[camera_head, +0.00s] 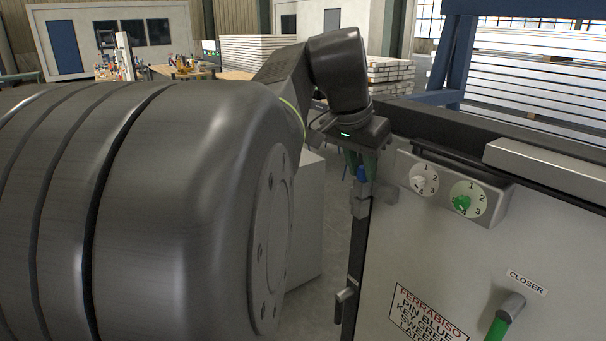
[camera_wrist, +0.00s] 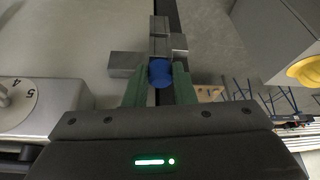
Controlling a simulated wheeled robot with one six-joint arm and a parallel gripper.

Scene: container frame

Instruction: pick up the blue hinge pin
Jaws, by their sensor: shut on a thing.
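The blue hinge pin (camera_head: 361,173) shows its blue top at the upper hinge (camera_head: 361,206) on the container frame's left edge. In the wrist view the round blue head of the pin (camera_wrist: 161,72) sits between the two green fingers. My gripper (camera_head: 361,165) points down over the hinge and is shut on the pin. It also shows in the wrist view (camera_wrist: 160,85). The pin's lower part is hidden, and I cannot tell how far it sits in the hinge knuckles.
Right of the hinge is a grey panel with a dial box (camera_head: 452,190), a white dial and a green dial. A sign (camera_head: 428,312) and a green-gripped closer handle (camera_head: 498,325) are lower. A dark top rail (camera_head: 480,125) runs behind. A yellow object (camera_wrist: 305,72) shows at the wrist view's right.

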